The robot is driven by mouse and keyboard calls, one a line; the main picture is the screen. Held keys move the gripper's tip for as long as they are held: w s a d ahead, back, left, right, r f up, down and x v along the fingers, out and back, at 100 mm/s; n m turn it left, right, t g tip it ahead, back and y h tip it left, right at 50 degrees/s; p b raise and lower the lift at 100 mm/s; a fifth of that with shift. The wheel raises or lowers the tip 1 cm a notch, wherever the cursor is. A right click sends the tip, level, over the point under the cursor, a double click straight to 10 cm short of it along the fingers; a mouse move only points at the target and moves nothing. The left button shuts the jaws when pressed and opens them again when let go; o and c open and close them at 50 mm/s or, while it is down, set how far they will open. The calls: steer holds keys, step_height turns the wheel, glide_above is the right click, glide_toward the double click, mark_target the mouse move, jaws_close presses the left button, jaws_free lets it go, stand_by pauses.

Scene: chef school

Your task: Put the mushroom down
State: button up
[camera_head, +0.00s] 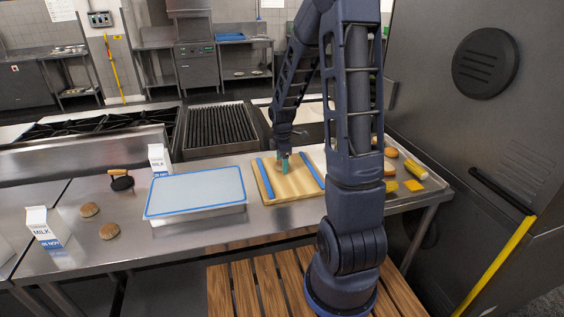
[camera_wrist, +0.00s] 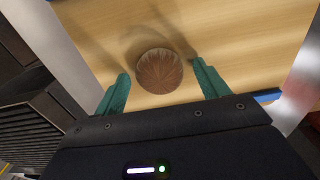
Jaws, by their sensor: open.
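The mushroom (camera_wrist: 159,71) is a round brown cap on the light wooden board in the wrist view. It lies just ahead of and between the two green fingertips, apart from both. My gripper (camera_wrist: 157,80) is open, with a finger on each side. In the head view my gripper (camera_head: 283,160) is low over the cutting board (camera_head: 271,191), which has two blue strips. The mushroom is hard to make out there.
A tray (camera_head: 430,182) with corn and buns stands right of the board. A blue-rimmed container (camera_head: 195,192) stands left. A grill (camera_head: 218,127) is behind.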

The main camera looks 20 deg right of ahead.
step_height(320, 180, up, 11)
steer(key=s+d+r+m+t, duration=0.1)
steer(key=s+r+m, duration=0.3)
steer(key=s+m, duration=0.2)
steer(key=s+d+r+m+t, duration=0.1)
steer(key=s+r+m, duration=0.4)
steer(key=s, duration=0.5)
steer(key=s+d+r+m+t, duration=0.1)
steer(key=s+r+m+t, duration=0.1)
steer(key=s+r+m, duration=0.3)
steer(key=s+m, duration=0.2)
steer(key=s, duration=0.1)
steer(key=shift+s+d+t, duration=0.25)
steer(key=shift+d+t, duration=0.05)
steer(key=shift+d, duration=0.05)
steer(key=shift+o, duration=0.5)
steer(key=shift+r, duration=0.1)
